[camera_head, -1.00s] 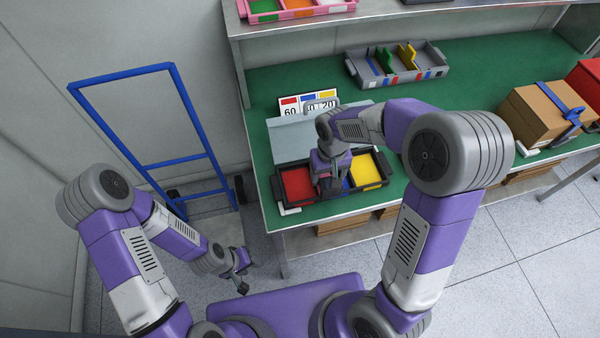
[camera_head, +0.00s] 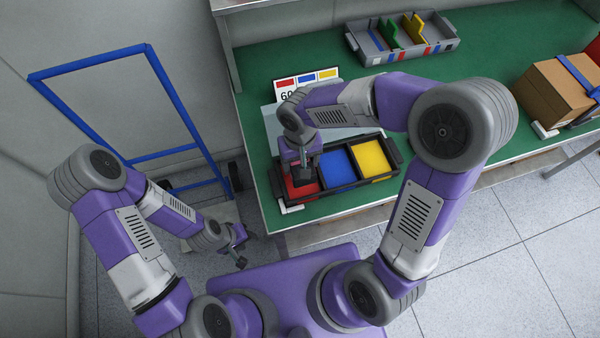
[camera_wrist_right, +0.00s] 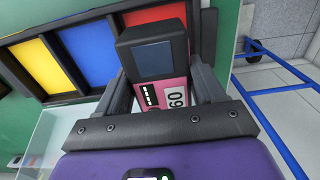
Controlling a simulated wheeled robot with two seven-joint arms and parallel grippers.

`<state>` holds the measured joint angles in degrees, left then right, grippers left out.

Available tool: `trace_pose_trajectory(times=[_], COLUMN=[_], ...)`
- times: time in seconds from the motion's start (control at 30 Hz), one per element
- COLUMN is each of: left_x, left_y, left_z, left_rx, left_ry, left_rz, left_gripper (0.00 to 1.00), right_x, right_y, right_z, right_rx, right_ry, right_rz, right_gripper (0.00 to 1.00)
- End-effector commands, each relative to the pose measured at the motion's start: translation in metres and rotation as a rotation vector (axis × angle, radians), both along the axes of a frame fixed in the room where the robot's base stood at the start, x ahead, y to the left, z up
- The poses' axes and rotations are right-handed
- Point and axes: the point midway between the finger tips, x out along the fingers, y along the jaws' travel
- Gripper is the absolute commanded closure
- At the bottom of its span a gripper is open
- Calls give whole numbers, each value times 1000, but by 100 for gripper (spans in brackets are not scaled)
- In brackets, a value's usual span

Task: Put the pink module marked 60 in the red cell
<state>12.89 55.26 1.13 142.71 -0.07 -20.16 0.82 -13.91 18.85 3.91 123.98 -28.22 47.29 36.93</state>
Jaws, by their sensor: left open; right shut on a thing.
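The pink module marked 60 (camera_wrist_right: 152,97) is between the fingers of my right gripper (camera_wrist_right: 163,82), its 60 label facing the wrist camera and a dark block at its far end. My right gripper (camera_head: 303,176) is shut on it over the red cell (camera_head: 296,190), which it partly hides in the head view. The red cell also shows beyond the module in the wrist view (camera_wrist_right: 152,14). Whether the module touches the cell floor I cannot tell. My left gripper (camera_head: 241,252) is open and empty, off the bench at its front left.
The black tray (camera_head: 330,188) also has an empty blue cell (camera_head: 337,171) and yellow cell (camera_head: 370,159). A colour card (camera_head: 306,83) stands behind it. A grey divided bin (camera_head: 402,40) and a cardboard box (camera_head: 553,92) are farther along the green bench. A blue-framed cart (camera_head: 165,153) stands left.

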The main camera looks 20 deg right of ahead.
Motion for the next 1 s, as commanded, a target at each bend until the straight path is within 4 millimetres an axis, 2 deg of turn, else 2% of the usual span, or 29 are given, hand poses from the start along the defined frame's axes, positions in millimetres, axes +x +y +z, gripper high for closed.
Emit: trace_pose_trajectory(times=[0.03,0.23,0.43,0.83,0.87,0.9,1.0], left_x=[0,0,0,0,0,0,0], left_y=[0,0,0,0,0,0,0], left_z=[-4,-8,-17,-21,-20,-20,-20], left_rx=[0,0,0,0,0,0,0], left_ry=[0,0,0,0,0,0,0], left_rz=[0,0,0,0,0,0,0], left_gripper=[57,57,57,57,57,57,57], right_x=[0,0,0,1,1,1,1], right_y=[0,0,0,0,0,0,0], right_z=[-8,-23,-51,-56,-55,-54,-54], right_rx=[0,1,0,1,1,1,1], right_ry=[0,-1,0,-3,-2,-2,-2], right_rz=[1,0,0,0,0,0,0], right_gripper=[69,69,69,69,27,21,21])
